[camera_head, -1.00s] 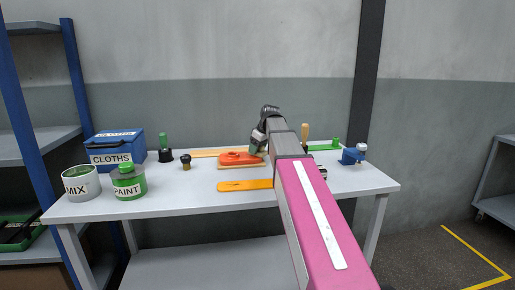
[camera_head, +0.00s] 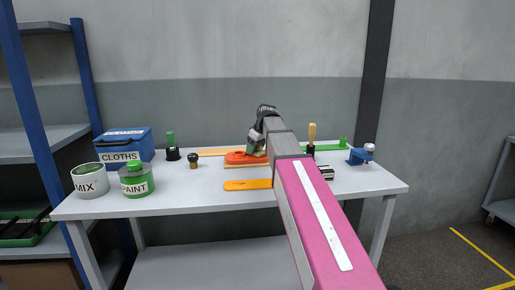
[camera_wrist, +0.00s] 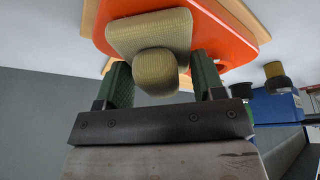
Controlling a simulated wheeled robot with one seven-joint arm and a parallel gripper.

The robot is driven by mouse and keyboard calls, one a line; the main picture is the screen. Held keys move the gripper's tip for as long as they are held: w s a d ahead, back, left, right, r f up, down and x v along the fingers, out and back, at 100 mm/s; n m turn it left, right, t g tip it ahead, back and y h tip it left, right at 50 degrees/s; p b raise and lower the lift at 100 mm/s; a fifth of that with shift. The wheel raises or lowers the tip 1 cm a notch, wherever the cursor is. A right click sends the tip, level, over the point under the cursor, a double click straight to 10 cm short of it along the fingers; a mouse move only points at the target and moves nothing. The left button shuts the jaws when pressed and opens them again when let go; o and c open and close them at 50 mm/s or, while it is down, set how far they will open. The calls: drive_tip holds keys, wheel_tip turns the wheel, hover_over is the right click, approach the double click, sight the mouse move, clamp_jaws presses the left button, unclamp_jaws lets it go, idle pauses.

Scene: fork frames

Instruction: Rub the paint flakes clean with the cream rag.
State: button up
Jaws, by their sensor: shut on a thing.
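My gripper (camera_wrist: 163,80) has two green fingers and is shut on the cream rag (camera_wrist: 150,32), a woven, olive-cream pad with a rounded bunched knob between the fingers. The rag lies over an orange panel (camera_wrist: 222,30), which rests on a wooden board (camera_wrist: 89,15). I cannot tell whether the rag presses on the panel. In the head view the orange panel (camera_head: 238,158) lies mid-table, with my gripper (camera_head: 254,147) at its right end. Arm and gripper hide part of it. I cannot make out any paint flakes.
A blue CLOTHS box (camera_head: 122,147), a MIX can (camera_head: 90,181) and a green PAINT jar (camera_head: 136,180) stand at the left. An orange-yellow strip (camera_head: 247,184) lies in front of the panel. A blue clamp-like tool (camera_head: 361,154) is at the right.

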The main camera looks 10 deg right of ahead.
drive_tip(key=shift+s+a, duration=0.2)
drive_tip(key=shift+a, duration=1.25)
drive_tip(key=shift+d, duration=0.1)
drive_tip(key=shift+s+d+r, duration=0.1)
drive_tip(key=shift+d, duration=1.45)
drive_tip(key=shift+w+d+r, duration=0.1)
drive_tip(key=shift+w+d, duration=0.1)
drive_tip(key=shift+d, duration=1.6)
drive_tip(key=shift+r, duration=3)
drive_tip(key=shift+r, duration=0.1)
drive_tip(key=shift+r, duration=1.4)
